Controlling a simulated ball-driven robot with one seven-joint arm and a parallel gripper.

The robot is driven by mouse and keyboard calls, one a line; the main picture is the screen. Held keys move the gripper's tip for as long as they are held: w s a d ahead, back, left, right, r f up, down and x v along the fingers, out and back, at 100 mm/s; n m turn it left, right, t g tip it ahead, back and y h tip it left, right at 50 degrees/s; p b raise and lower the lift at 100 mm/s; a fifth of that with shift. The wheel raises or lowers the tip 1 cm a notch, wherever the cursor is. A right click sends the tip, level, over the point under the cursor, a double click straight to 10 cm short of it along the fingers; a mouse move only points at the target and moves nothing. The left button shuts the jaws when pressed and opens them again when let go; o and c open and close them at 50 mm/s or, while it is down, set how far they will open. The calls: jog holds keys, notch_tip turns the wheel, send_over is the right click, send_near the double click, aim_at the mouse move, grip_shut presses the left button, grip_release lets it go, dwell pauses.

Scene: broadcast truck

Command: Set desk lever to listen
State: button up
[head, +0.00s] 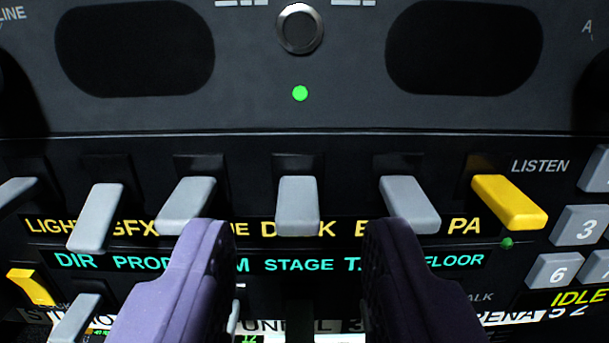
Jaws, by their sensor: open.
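The desk lever (298,205) is the grey paddle in the middle of the lever row, above the yellow label that reads as DESK, partly covered. It sticks out towards me, and its tip is about level with its grey neighbours. The LISTEN marking (540,166) is at the right, at the height of the upper part of the levers. A partly covered marking ending in "ALK" is lower down. My gripper (300,235) is open, with its two purple fingers apart on either side of the desk lever in the picture. Nothing is between them in a grip; contact with the lever cannot be told.
Grey levers stand close by at left (187,206) and right (410,205). A yellow lever (510,202) is by the PA label, with a green lamp (507,243) below it. Keypad buttons (578,225) are at the right. A round knob (300,29) and green light (300,93) are above.

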aim_at(299, 172)
jog(key=shift+w, duration=0.95)
grip_shut()
notch_tip(299, 172, up, 2)
jog(key=g+p, duration=0.2)
jog(key=p, duration=0.2)
jog(key=shift+r+p, duration=0.15)
jog(key=shift+p, duration=0.15)
jog(key=g+p, duration=0.2)
jog(key=p, duration=0.1)
jog(key=shift+w+r, duration=0.15)
jog(key=shift+r, duration=0.1)
jog(key=shift+w+f+g+p, duration=0.1)
jog(key=shift+f+g+p, duration=0.05)
jog(key=shift+g+p, duration=0.45)
grip_release()
jog(key=shift+f, duration=0.1)
